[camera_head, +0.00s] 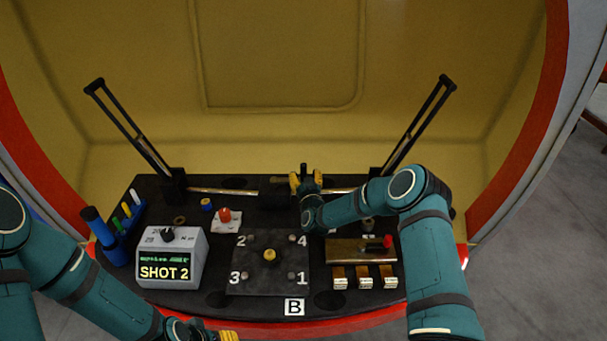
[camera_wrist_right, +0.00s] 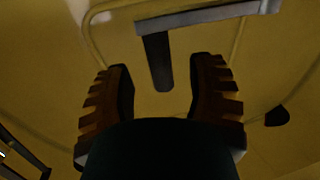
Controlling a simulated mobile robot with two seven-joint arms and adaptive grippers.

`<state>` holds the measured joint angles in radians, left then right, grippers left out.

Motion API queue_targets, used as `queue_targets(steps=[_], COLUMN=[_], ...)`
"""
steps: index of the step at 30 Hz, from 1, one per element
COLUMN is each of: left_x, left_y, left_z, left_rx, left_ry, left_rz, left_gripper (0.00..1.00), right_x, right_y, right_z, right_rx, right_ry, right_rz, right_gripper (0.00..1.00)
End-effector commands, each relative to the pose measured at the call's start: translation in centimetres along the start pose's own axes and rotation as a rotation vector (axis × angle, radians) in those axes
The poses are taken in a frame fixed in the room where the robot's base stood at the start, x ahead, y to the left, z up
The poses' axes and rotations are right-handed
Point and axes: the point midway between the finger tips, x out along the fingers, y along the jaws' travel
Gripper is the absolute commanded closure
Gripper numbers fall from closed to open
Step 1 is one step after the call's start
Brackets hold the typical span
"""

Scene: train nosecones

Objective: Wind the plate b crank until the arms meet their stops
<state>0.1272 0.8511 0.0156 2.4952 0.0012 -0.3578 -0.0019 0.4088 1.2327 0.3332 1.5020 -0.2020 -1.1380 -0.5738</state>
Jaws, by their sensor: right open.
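Plate B (camera_head: 284,280), a dark square plate with a yellow knob and corner numbers, lies mid-bench above the label B. Behind it, a dark gearbox (camera_head: 270,190) sits on a brass rod. Two slotted black arms, left (camera_head: 130,127) and right (camera_head: 418,122), rise from the rod's ends and lean outward. My right gripper (camera_head: 306,181) is at the gearbox, fingers open. In the right wrist view, the crank's dark handle (camera_wrist_right: 157,62) hangs from a grey bar (camera_wrist_right: 205,17) between the open fingers, with gaps on both sides. My left gripper (camera_head: 229,336) is cut off at the bottom edge; its jaws are unclear.
A red knob (camera_head: 225,215) sits on a white base. A brass block (camera_head: 347,252) with several labelled tabs is right, near my right forearm. The yellow shell wall stands behind.

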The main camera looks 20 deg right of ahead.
Motion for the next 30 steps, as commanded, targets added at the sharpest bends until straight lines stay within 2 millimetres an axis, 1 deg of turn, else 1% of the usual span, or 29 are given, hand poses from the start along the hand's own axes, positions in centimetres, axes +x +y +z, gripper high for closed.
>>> queue_targets(steps=[1, 3, 6, 11, 19, 20, 21, 23, 24, 30], left_x=[0.3, 0.4, 0.6, 0.6, 0.6, 0.6, 0.6, 0.6, 0.6, 0.6], left_y=[-0.1, -0.2, -0.2, -0.2, -0.2, -0.2, -0.2, -0.2, -0.2, -0.2], left_z=[0.0, 0.0, -0.1, -0.1, -0.1, -0.1, -0.1, -0.1, -0.1, -0.1], left_rx=[0.0, 0.0, 0.0, 0.0, 0.0, 0.0, 0.0, 0.0, 0.0, 0.0], left_ry=[0.001, 0.002, 0.003, 0.003, 0.003, 0.003, 0.003, 0.003, 0.003, 0.003], left_rz=[0.0, 0.0, 0.0, 0.0, 0.0, 0.0, 0.0, 0.0, 0.0, 0.0], left_gripper=[0.53, 0.53, 0.53, 0.53, 0.53, 0.53, 0.53, 0.53, 0.53, 0.53], right_x=[0.7, 1.5, 2.2, 2.7, 2.8, 2.8, 2.8, 2.8, 2.8, 2.7], right_y=[0.0, -0.1, -0.1, -0.1, 0.0, 0.0, 0.0, 0.0, 0.0, -0.1], right_z=[0.1, 0.0, 0.0, 0.0, -0.1, -0.1, -0.1, -0.1, -0.1, -0.1], right_rx=[0.001, 0.001, 0.001, 0.001, 0.001, 0.001, 0.001, 0.001, 0.001, 0.001], right_ry=[0.003, 0.003, 0.002, 0.0, 0.0, 0.0, 0.0, 0.0, 0.0, 0.0], right_rz=[0.001, 0.001, 0.0, -0.001, -0.001, -0.001, -0.001, -0.001, -0.001, 0.001], right_gripper=[0.45, 0.45, 0.45, 0.45, 0.46, 0.57, 0.71, 0.92, 1.0, 1.0])
